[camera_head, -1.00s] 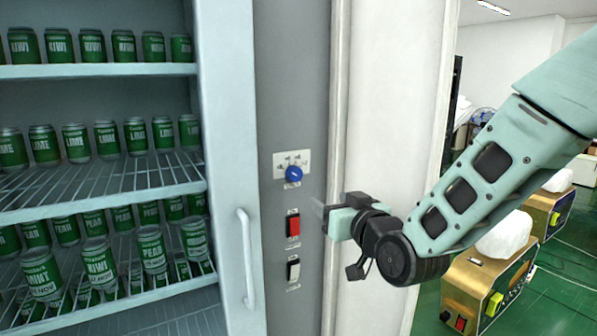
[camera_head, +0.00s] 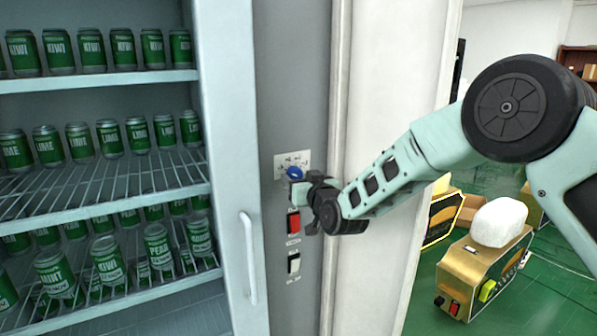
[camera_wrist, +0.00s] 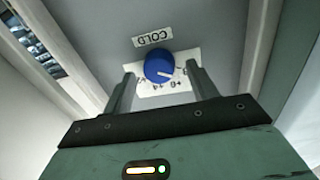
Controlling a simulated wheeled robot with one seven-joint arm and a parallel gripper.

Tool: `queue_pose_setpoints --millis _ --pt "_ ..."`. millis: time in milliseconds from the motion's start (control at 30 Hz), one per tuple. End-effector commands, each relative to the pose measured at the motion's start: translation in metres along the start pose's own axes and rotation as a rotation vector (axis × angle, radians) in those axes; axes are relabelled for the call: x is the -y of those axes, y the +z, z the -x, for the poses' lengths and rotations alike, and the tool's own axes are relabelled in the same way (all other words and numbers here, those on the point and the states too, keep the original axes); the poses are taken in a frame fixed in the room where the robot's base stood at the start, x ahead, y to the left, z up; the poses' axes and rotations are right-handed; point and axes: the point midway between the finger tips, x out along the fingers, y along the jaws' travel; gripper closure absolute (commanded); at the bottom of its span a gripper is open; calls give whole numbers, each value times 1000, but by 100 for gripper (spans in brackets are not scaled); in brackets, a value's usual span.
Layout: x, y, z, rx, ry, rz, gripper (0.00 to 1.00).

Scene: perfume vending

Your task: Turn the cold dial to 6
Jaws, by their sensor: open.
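The cold dial (camera_head: 295,173) is a round blue knob on a white marked plate (camera_head: 281,160), set in the grey side panel of the fridge. In the wrist view the blue dial (camera_wrist: 159,67) has a white pointer line toward its lower right. A COLD label (camera_wrist: 153,37) shows upside down beyond it. My gripper (camera_wrist: 161,78) is open, with one finger on each side of the dial and a gap to it on both sides. I cannot tell whether the fingers touch the plate. In the head view my gripper (camera_head: 297,190) partly covers the dial's lower side.
A red switch (camera_head: 294,222) and a black-and-white switch (camera_head: 294,264) sit below the dial. A glass-door handle (camera_head: 249,258) is to the left, beside shelves of green cans (camera_head: 110,260). A gold machine (camera_head: 484,270) stands on the floor at right.

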Motion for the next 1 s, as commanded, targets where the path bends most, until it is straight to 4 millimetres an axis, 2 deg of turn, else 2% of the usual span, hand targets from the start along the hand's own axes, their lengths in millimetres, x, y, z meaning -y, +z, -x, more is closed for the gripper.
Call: queue_pose_setpoints --millis 167,467,600,633,1000 --pt "0 0 -11 1 0 1 42" --pt "0 0 -12 0 0 1 42" --pt "0 0 -12 0 0 0 81" --pt "0 0 -12 0 0 0 86" --pt "-2 3 -12 4 2 -48 86"
